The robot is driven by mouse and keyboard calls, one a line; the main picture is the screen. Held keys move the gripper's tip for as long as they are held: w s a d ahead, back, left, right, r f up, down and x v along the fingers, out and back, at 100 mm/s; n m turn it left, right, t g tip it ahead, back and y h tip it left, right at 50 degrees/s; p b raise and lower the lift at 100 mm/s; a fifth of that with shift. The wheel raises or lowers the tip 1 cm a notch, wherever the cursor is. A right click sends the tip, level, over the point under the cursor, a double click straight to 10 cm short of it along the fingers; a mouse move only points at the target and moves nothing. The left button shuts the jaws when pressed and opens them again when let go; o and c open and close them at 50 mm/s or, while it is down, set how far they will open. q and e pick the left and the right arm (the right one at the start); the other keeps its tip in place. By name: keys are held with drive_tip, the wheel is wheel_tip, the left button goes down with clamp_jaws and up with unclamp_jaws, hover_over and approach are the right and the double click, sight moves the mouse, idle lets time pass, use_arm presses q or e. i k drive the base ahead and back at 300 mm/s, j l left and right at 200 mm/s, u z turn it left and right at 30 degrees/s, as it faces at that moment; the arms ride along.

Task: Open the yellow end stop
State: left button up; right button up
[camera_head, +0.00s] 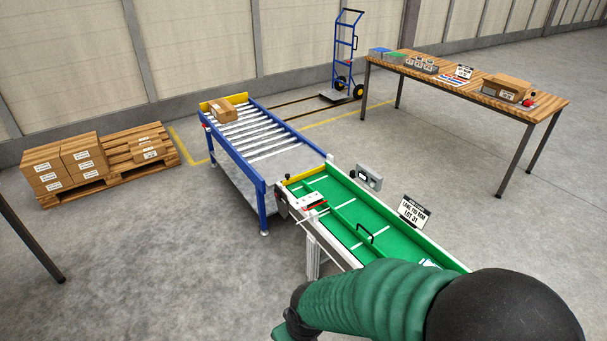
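A yellow bar (305,175) stands across the far end of the green-bedded conveyor (345,209), where that meets the roller conveyor. It looks upright and across the lane. A second yellow board (222,102) stands at the far end of the roller conveyor (258,140), behind a carton. I cannot tell from this view which one is the end stop. My green-sleeved arm crosses the bottom right, well short of both yellow parts. Its gripper fingers are not shown, and my other gripper is out of view.
A small carton (223,111) sits on the rollers. A grey control box (369,178) and a lot sign (413,211) stand along the green conveyor's right side. A pallet with cartons (110,185) is at left, a workbench (450,88) at right.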

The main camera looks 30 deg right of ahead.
sight(295, 180)
drive_tip(key=i+z, duration=0.15)
drive_tip(key=z, duration=0.4)
drive_tip(key=i+j+z, duration=0.25)
drive_tip(key=i, duration=0.25)
drive_tip(key=i+j+z, duration=0.2)
drive_tip(key=i, duration=0.3)
drive_tip(key=i+j+z, duration=0.25)
drive_tip(key=i, duration=0.2)
drive_tip(key=i+j, duration=0.4)
drive_tip(key=i, duration=0.15)
drive_tip(key=i+j, duration=0.4)
drive_tip(key=i, duration=0.2)
